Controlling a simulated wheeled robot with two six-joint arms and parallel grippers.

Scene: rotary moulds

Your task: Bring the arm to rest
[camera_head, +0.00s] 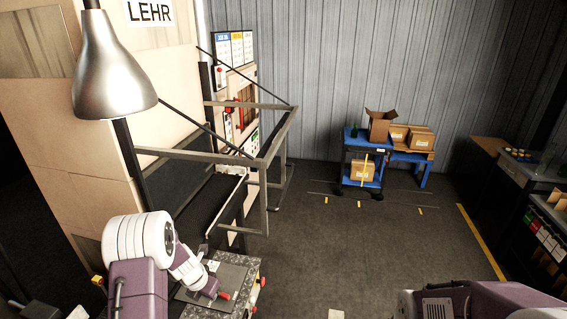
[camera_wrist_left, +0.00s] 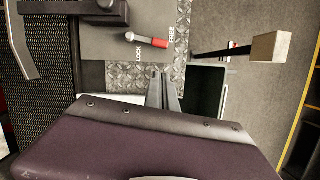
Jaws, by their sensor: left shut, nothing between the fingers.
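My left arm (camera_head: 180,262), white and purple, reaches over a small machine deck at the lower left of the head view. Its gripper fingers (camera_wrist_left: 162,78) show in the left wrist view, shut with nothing held. They are over the diamond-plate deck (camera_wrist_left: 112,75), apart from a red-handled lever (camera_wrist_left: 152,41). The lever lies on a grey plate printed with LOCK and a second, less legible word. My right arm (camera_head: 480,301) shows at the lower right of the head view. Its gripper is out of frame.
A metal guard frame (camera_head: 265,165) and dark conveyor (camera_head: 215,195) stand beyond the left arm. A blue cart (camera_head: 362,165) with boxes stands at the back. Shelving (camera_head: 545,205) lines the right side. The middle floor (camera_head: 350,245) is mostly clear.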

